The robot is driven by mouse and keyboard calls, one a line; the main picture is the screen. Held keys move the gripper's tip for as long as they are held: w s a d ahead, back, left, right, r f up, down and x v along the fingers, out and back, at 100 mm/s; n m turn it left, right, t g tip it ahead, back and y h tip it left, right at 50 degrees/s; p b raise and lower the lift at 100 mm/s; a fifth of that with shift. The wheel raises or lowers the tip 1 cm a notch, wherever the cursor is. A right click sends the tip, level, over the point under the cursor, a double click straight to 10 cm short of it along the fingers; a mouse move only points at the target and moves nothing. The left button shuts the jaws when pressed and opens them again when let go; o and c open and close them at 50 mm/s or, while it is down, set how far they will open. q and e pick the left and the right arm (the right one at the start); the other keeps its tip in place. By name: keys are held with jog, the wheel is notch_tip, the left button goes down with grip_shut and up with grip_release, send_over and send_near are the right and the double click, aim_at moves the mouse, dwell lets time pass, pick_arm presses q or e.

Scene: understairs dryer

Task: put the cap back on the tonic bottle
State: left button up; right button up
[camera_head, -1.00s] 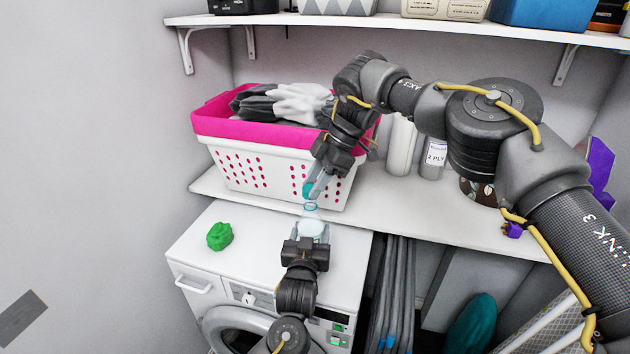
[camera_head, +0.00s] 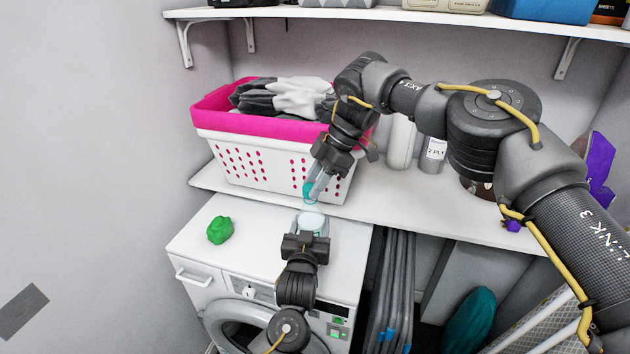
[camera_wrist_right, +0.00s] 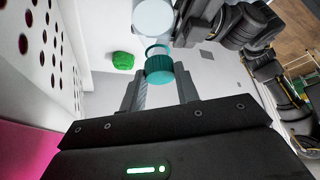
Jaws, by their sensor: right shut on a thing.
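The teal cap (camera_head: 309,190) is between the fingertips of my right gripper (camera_head: 315,185), which is shut on it. The cap also shows in the right wrist view (camera_wrist_right: 160,69). The pale, clear tonic bottle (camera_head: 312,219) is below it, over the dryer top, with a teal ring at its neck. In the right wrist view the bottle (camera_wrist_right: 154,17) lies just beyond the cap. The cap is very close to the neck; whether they touch, I cannot tell. My left gripper (camera_head: 308,228) comes from below with its fingers around the bottle's sides.
A white and pink laundry basket (camera_head: 265,165) with gloves stands on the shelf behind my right gripper. A green crumpled lump (camera_head: 220,230) lies on the white dryer (camera_head: 195,245). Bottles and a 2-ply roll (camera_head: 433,153) stand right of the basket.

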jog(key=shift+f, duration=0.35)
pick_arm(q)
grip_shut()
pick_arm(e)
jog(key=o, duration=0.9)
jog(key=shift+o, duration=0.2)
jog(key=shift+r, duration=2.25)
